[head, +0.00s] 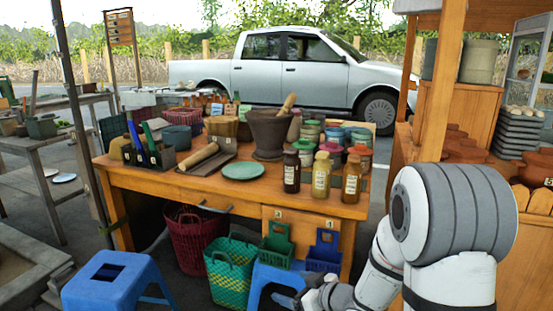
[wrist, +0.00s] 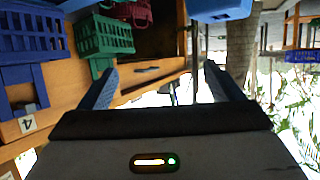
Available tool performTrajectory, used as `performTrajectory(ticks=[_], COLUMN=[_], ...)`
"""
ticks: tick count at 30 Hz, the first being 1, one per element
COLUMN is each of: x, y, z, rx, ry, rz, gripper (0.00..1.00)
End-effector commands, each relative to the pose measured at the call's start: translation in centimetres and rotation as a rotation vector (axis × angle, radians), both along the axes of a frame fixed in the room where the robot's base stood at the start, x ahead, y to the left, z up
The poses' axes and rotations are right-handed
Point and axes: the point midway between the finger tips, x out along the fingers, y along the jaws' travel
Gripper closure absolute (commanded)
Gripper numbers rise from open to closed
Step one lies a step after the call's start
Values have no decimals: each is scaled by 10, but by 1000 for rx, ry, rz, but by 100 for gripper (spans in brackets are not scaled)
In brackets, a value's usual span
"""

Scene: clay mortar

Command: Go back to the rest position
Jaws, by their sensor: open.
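My gripper (wrist: 160,82) is open in the wrist view, with its two blue fingers apart and nothing between them. In the head view my gripper (head: 290,300) is low at the bottom edge, in front of the wooden table (head: 228,196) and below its top. It is partly cut off there and overlaps a blue stool. The dark clay mortar (head: 268,135) stands upright on the table with a wooden pestle (head: 288,104) leaning in it. My gripper is apart from both.
A green basket (head: 231,272), red basket (head: 192,243) and blue stool (head: 118,283) stand on the ground before the table. Small green (head: 277,246) and blue (head: 323,253) crates are close by my gripper. Jars and a green plate (head: 243,171) occupy the tabletop. A wooden stall (head: 440,110) stands at right.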

Motion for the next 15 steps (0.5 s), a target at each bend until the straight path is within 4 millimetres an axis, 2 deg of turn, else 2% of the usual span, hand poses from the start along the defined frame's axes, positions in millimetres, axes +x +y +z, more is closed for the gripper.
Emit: performTrajectory(ticks=[1,8,15], x=[3,9,6], y=[-3,-25,-62], z=[17,53,110], rx=[-22,-129,-257], ry=[-6,6,55], rz=[-22,-145,-324], gripper=[14,14,14])
